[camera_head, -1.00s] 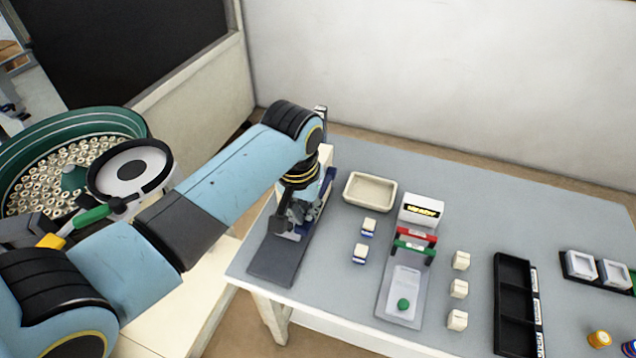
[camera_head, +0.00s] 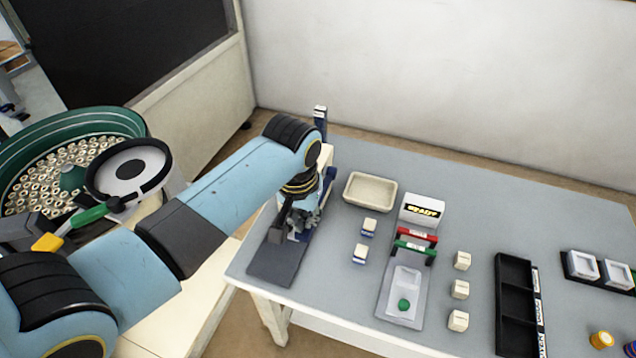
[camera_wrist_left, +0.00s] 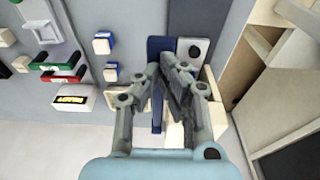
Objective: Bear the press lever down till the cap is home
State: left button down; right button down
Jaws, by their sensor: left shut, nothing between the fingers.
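The press stands at the table's left end, with a dark grey base plate (camera_head: 272,268) and a blue post (camera_head: 321,120) rising behind my arm. In the left wrist view its blue part (camera_wrist_left: 158,48) shows beyond my fingers, beside a grey plate with a dark round spot (camera_wrist_left: 194,50). My left gripper (camera_head: 298,226) is shut and empty, pointing down over the press; its fingers also show in the left wrist view (camera_wrist_left: 174,72). I cannot tell whether it touches the lever. The lever and cap are not distinguishable behind my wrist and fingers. My right gripper is not in view.
Right of the press are a beige tray (camera_head: 369,192), two blue-and-white blocks (camera_head: 360,253), and a fixture with red and green bars (camera_head: 415,248). Several cream blocks (camera_head: 460,289) and a black compartment tray (camera_head: 515,300) lie farther right. A green bowl feeder (camera_head: 105,121) stands left.

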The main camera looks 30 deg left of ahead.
aim_at(304, 233)
pick_arm(q)
jog(key=shift+s+f+b, duration=0.15)
jog(key=shift+f+b, duration=0.15)
jog(key=shift+f, duration=1.1)
jog(key=shift+s+f+b, duration=0.2)
jog(key=shift+f+b, duration=0.15)
jog(key=shift+f, duration=0.3)
dwell(0.4)
jog(key=shift+d+r, duration=0.1)
